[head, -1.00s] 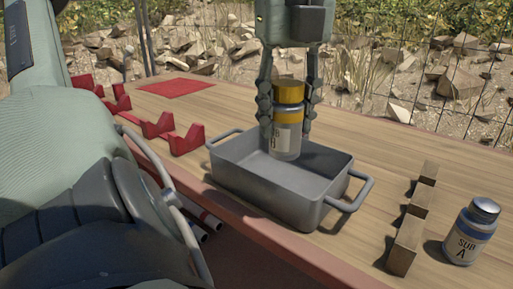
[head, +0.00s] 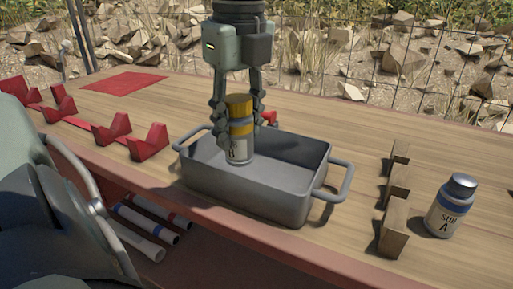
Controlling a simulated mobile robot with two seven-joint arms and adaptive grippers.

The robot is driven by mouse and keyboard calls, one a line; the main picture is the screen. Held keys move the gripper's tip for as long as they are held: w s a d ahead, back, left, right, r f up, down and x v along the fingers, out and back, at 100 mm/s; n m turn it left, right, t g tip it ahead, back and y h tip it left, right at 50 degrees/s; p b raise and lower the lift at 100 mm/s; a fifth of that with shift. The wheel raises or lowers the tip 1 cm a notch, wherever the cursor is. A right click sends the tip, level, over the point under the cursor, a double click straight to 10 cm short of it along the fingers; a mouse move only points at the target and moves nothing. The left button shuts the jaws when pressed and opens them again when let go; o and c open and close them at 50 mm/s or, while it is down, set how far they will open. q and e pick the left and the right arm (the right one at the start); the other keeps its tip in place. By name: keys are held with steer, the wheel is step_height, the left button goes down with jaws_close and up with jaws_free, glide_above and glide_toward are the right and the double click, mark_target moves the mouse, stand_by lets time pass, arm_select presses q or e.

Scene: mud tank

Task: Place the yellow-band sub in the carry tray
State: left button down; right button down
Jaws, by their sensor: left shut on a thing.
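The rest of the tray looks empty. My right gripper is not in view.
A blue-band bottle marked SUB A (head: 451,208) stands at right beside a wooden notched rack (head: 394,205). Red cradles (head: 148,141) line the table's left side, near a red mat (head: 124,83). A small red thing (head: 269,118) shows behind the gripper. Tubes (head: 150,220) lie below the table edge.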

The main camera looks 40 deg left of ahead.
arm_select(q)
steer(key=w+f, duration=0.1)
steer(key=f, duration=0.1)
steer(key=w+f, duration=0.4)
steer(key=shift+a+f+p, duration=0.25)
steer(key=shift+a+p, duration=0.1)
steer(key=shift+f, duration=0.2)
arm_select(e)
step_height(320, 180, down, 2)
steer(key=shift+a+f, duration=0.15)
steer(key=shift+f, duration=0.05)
arm_select(q)
steer(key=shift+f, duration=0.1)
